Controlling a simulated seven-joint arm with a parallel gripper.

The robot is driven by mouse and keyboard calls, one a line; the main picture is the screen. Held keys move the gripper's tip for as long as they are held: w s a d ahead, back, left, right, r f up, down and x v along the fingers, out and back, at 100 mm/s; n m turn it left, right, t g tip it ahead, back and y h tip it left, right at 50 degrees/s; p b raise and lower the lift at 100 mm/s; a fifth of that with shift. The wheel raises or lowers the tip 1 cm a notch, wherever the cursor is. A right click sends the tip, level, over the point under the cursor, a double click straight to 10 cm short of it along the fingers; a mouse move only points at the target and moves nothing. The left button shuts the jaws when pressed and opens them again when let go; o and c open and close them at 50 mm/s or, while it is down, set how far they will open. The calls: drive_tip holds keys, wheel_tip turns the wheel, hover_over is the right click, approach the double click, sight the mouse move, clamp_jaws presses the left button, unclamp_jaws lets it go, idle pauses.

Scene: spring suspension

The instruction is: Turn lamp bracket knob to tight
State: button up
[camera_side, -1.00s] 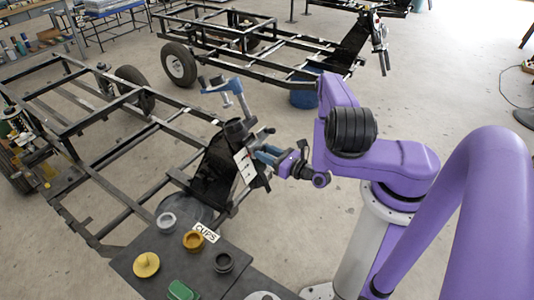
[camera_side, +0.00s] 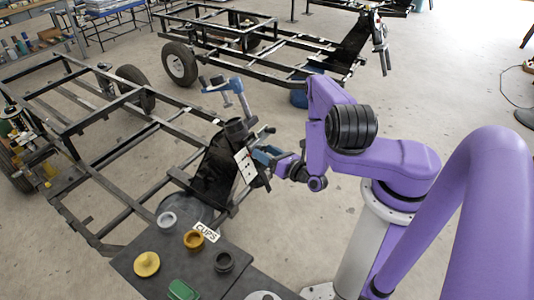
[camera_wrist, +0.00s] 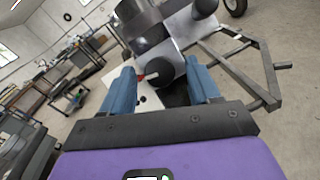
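A round black knob (camera_wrist: 161,71) with a small red and white pointer mark shows in the wrist view, in front of a white plate with dark holes. My gripper (camera_wrist: 160,67) has its two blue fingers apart, one on each side of the knob, with visible gaps between fingers and knob. How deep the fingers reach around it I cannot tell. In the side view my gripper (camera_side: 264,154) is at the white plate (camera_side: 246,166) on the black bracket panel (camera_side: 212,172). The knob is hidden there by the fingers.
A black cart frame (camera_side: 118,133) stretches left from the panel. A blue clamp-like part (camera_side: 236,88) rises behind the panel. A dark table (camera_side: 128,266) in front holds several cups and a CUPS label (camera_side: 206,232). A second frame (camera_side: 255,50) stands behind.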

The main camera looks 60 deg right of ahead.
drive_tip(key=shift+s, duration=0.1)
drive_tip(key=s+a, duration=0.1)
drive_tip(key=s, duration=0.6)
idle(0.4)
drive_tip(key=shift+s+r, duration=0.1)
